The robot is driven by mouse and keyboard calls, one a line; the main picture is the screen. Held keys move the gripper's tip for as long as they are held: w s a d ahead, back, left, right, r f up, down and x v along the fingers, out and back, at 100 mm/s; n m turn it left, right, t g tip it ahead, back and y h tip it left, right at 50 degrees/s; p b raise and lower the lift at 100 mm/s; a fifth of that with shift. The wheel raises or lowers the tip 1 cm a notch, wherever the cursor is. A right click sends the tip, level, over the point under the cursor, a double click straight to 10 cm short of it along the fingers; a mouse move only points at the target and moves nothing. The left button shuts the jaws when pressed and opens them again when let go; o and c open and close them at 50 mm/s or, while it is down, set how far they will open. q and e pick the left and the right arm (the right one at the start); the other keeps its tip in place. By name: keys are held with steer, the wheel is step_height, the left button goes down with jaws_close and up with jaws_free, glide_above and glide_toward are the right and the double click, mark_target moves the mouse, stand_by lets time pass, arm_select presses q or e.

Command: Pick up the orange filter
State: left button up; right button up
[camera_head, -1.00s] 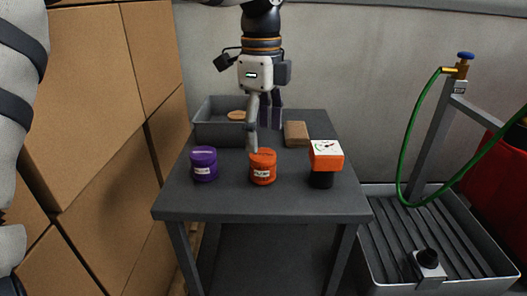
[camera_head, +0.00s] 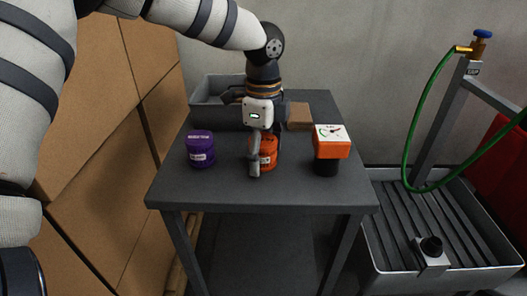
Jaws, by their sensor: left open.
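The orange filter (camera_head: 268,153) is a short orange canister with a pale label, upright on the dark grey table (camera_head: 230,193). My left gripper (camera_head: 257,167) points down over it. One grey finger stands in front of the filter and covers its left part. The other finger is hidden, so I cannot tell if the gripper touches the filter. The gripper is open. My right gripper is not in view.
A purple canister (camera_head: 200,149) stands left of the filter. An orange-and-black gauge device (camera_head: 331,148) stands to the right. A grey bin (camera_head: 206,106) and a brown block (camera_head: 299,115) are behind. Cardboard boxes (camera_head: 110,170) line the left.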

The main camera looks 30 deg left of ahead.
arm_select(q)
steer(key=shift+r, duration=0.1)
steer(key=shift+c, duration=0.6)
steer(key=c, duration=1.1)
